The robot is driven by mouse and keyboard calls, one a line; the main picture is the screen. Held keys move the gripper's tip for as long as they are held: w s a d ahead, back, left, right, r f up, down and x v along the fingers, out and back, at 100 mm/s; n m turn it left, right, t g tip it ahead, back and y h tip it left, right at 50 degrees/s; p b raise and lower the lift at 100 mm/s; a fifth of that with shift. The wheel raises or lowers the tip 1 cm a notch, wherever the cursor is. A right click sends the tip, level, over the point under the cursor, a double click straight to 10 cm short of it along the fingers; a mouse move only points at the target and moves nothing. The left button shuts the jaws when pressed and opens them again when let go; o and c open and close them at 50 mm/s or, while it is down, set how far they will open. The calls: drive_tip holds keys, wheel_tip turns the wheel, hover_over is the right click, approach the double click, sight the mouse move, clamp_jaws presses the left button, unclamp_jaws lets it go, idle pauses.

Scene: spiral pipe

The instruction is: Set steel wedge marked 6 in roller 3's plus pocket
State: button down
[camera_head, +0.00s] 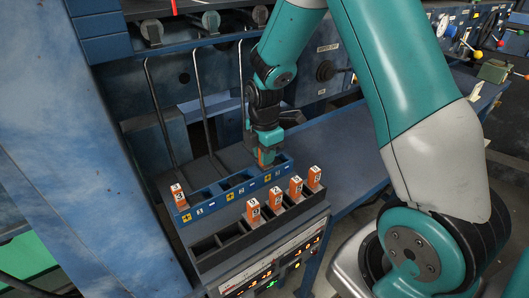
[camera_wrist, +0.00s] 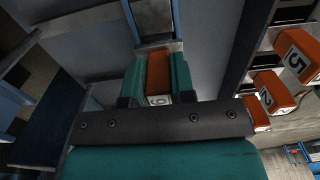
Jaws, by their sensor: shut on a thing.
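My gripper (camera_head: 266,150) is shut on an orange-brown wedge (camera_head: 265,157) over the right part of the blue pocket rack (camera_head: 212,205). In the wrist view my gripper (camera_wrist: 157,75) has a teal finger on each side of the wedge (camera_wrist: 158,70), and its pale end label reads 6. The wedge's far end is at a metal-edged opening in the rack (camera_wrist: 158,43). I cannot tell how far it is inside. A yellow plus mark (camera_head: 267,177) is on the rack front just below the held wedge. Another orange wedge (camera_head: 178,193) stands in the rack's left end.
Several orange wedges stand in a dark holder in front, one of them at the right end (camera_head: 314,177). Thin dark upright rods (camera_head: 199,95) rise behind the rack. The blue table (camera_head: 335,160) is clear on the right.

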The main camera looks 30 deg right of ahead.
drive_tip(key=shift+f, duration=0.3)
drive_tip(key=c, duration=0.9)
unclamp_jaws()
wheel_tip(320, 180, up, 18)
drive_tip(key=b, duration=0.3)
drive_tip(key=shift+f+b, duration=0.2)
drive_tip(key=shift+b, duration=0.1)
drive_tip(key=s+a+f+m+y+b, duration=0.1)
drive_tip(key=s+a+m, duration=0.2)
drive_tip(key=s+a, duration=0.2)
drive_tip(key=s+a+f+m+y+b, duration=0.1)
drive_tip(key=s+a+m, duration=0.3)
drive_tip(key=s, duration=0.6)
drive_tip(key=s+a+f+m+y+b, duration=0.1)
drive_tip(key=s+a+f+m+y, duration=0.1)
drive_tip(key=s+a+m, duration=0.2)
drive_tip(key=shift+s+a+f, duration=0.2)
drive_tip(key=shift+s+a, duration=0.75)
drive_tip(key=shift+a, duration=0.15)
drive_tip(key=shift+s+a+f, duration=0.2)
drive_tip(key=shift+s+a, duration=0.75)
drive_tip(key=shift+a, duration=0.15)
